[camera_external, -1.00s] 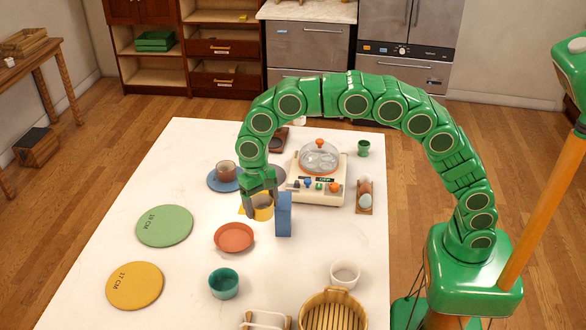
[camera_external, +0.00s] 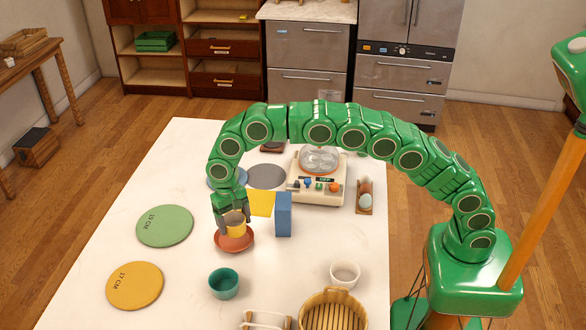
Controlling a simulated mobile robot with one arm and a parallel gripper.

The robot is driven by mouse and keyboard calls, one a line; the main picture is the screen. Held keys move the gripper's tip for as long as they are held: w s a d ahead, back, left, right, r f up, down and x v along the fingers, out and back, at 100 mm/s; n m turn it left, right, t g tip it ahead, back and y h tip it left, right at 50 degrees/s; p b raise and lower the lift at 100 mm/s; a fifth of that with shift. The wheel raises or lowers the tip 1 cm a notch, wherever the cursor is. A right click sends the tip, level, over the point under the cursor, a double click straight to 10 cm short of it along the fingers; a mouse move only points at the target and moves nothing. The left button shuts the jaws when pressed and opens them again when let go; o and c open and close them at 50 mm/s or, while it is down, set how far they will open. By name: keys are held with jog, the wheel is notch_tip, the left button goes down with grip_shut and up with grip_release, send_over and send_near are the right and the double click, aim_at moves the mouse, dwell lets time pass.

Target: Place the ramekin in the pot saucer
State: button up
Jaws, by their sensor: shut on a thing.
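The pot saucer (camera_external: 233,245), a shallow terracotta-red dish, lies on the white table directly below. The ramekin overlaps the inside of the saucer in this view. I cannot tell whether it touches the saucer's bottom or hangs just above it.
A blue upright block (camera_external: 283,214) and a yellow square (camera_external: 261,202) are right of my gripper. A teal bowl (camera_external: 223,286) stands in front. Green (camera_external: 164,226) and yellow (camera_external: 134,286) discs lie left. An egg cooker (camera_external: 318,180) stands behind; a white bowl (camera_external: 345,272) is front right.

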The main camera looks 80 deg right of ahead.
aim_at(233, 230)
jog(key=shift+w+f, duration=0.35)
jog(key=shift+f, duration=0.05)
jog(key=shift+a+f, duration=0.1)
jog(key=shift+f, duration=1.45)
jog(key=o, duration=0.9)
jog(key=shift+f, duration=0.1)
jog(key=r, duration=0.4)
jog(key=w+d+r, duration=0.1)
jog(key=r, duration=0.7)
jog(key=shift+w+d, duration=0.15)
jog(key=shift+r, duration=0.15)
